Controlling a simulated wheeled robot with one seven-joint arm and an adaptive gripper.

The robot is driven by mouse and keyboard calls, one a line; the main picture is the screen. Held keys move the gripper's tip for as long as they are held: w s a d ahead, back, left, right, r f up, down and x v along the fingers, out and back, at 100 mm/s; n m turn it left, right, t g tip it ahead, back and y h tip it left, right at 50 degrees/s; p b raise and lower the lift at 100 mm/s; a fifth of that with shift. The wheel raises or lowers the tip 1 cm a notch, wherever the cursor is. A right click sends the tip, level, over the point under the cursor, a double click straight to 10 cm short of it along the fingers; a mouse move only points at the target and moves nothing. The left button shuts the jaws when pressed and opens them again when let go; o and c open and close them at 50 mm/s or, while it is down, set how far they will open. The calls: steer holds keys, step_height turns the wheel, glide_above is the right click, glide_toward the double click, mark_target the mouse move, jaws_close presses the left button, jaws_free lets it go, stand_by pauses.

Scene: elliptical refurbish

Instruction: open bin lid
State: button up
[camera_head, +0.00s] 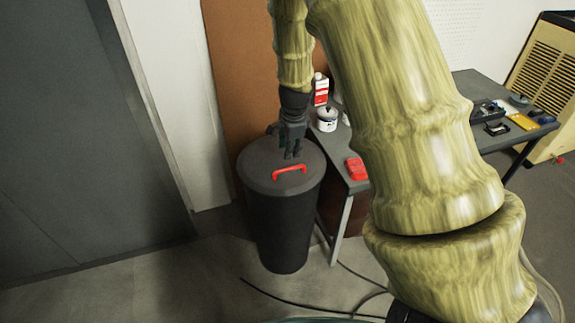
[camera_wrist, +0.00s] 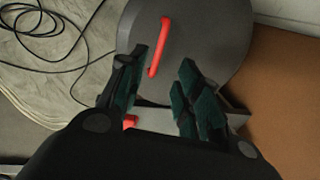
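The dark grey bin (camera_head: 280,225) stands on the floor beside a table. Its round lid (camera_head: 262,167) is on it and closed, with a red handle (camera_head: 289,172) on top. My gripper (camera_head: 292,155) points down just above and behind the handle in the head view. In the wrist view the lid (camera_wrist: 210,35) and the red handle (camera_wrist: 162,45) lie beyond the fingertips of my gripper (camera_wrist: 162,62). The fingers are apart, with nothing between them that they hold. The handle runs up and away from near the left finger.
A table (camera_head: 345,172) stands right of the bin, with a red item (camera_head: 357,168), a white pot (camera_head: 327,119) and a white-and-red bottle (camera_head: 320,90). A black cable (camera_head: 290,302) lies on the floor in front. A brown panel (camera_head: 236,75) is behind the bin.

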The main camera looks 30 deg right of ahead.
mark_target(287, 169)
steer(key=shift+w+d+f+p, duration=0.1)
steer(key=shift+w+f+p, duration=0.2)
steer(key=shift+f, duration=1.45)
steer(key=shift+w+d+f+p, duration=0.1)
steer(key=shift+w+f, duration=0.3)
steer(key=shift+f, duration=1.35)
steer(key=shift+w+d+f+p, duration=0.1)
steer(key=shift+w+f+p, duration=0.2)
steer(key=shift+f, duration=1.45)
jaws_close()
